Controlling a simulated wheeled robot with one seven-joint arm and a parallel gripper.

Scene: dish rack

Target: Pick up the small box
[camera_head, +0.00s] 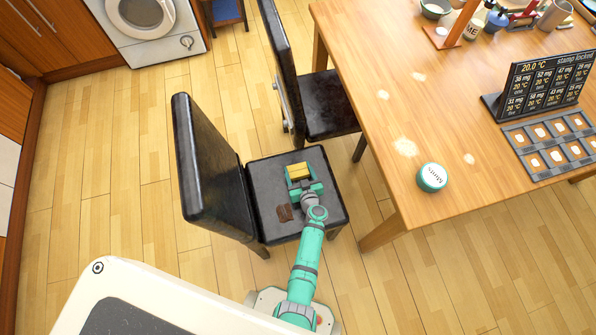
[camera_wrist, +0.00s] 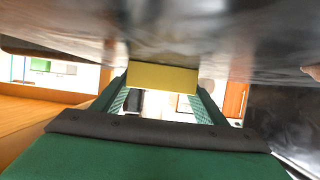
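The small box (camera_head: 299,170) is yellow and lies on the black seat of the nearer chair (camera_head: 262,172). My gripper (camera_head: 300,177) is low over this seat, with one teal finger on each side of the box. In the wrist view, the box (camera_wrist: 162,77) sits between the tips of my gripper (camera_wrist: 162,92), against the dark seat surface at the top of the picture. The fingertips line up closely with its two sides. I cannot tell whether they press on it or leave a thin gap.
A brown flat item (camera_head: 284,212) lies on the seat near my wrist. The chair's backrest (camera_head: 208,165) rises at left. A second black chair (camera_head: 328,103) stands behind.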

